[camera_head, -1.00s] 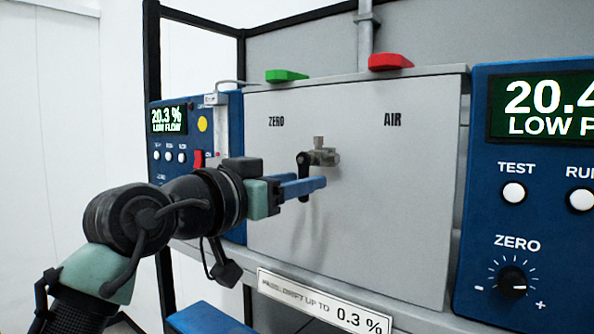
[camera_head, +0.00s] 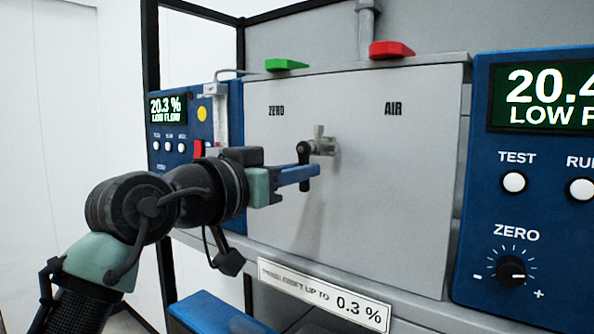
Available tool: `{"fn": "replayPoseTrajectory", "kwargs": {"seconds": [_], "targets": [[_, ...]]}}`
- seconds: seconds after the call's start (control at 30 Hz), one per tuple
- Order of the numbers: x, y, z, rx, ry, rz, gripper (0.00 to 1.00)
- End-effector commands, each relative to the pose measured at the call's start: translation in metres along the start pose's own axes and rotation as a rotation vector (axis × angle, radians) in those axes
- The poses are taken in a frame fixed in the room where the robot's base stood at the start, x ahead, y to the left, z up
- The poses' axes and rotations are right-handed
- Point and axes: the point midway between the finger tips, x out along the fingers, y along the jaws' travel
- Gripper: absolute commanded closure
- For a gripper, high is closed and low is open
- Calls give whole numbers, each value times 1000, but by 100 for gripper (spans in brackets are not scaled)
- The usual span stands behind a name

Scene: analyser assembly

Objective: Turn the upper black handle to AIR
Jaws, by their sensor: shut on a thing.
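The black handle (camera_head: 303,153) sits on a small metal valve (camera_head: 322,143) on the front of a grey panel (camera_head: 385,215). It hangs about straight down from its pivot. The panel bears the printed words ZERO (camera_head: 276,111) at upper left and AIR (camera_head: 393,109) at upper right. My gripper (camera_head: 305,175) reaches in from the left with blue fingers. The fingers are shut on the lower part of the handle, and a little of its tip shows below them. The fingers hide part of the lever. I see only this one black handle on the panel.
A green wedge (camera_head: 286,65) and a red wedge (camera_head: 391,50) sit on the panel's top edge. Blue analysers stand at the left (camera_head: 225,118) and right (camera_head: 478,200). A label plate (camera_head: 325,296) lies along the shelf edge below.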

Motion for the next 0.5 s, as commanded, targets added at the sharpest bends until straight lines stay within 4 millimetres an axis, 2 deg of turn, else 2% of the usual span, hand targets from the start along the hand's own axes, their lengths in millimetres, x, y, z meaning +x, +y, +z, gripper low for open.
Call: {"fn": "replayPoseTrajectory", "kwargs": {"seconds": [0.27, 0.5], "targets": [[0, 5, -1, -143, 2, 2, 100], [1, 11, -4, -357, 3, 4, 100]]}}
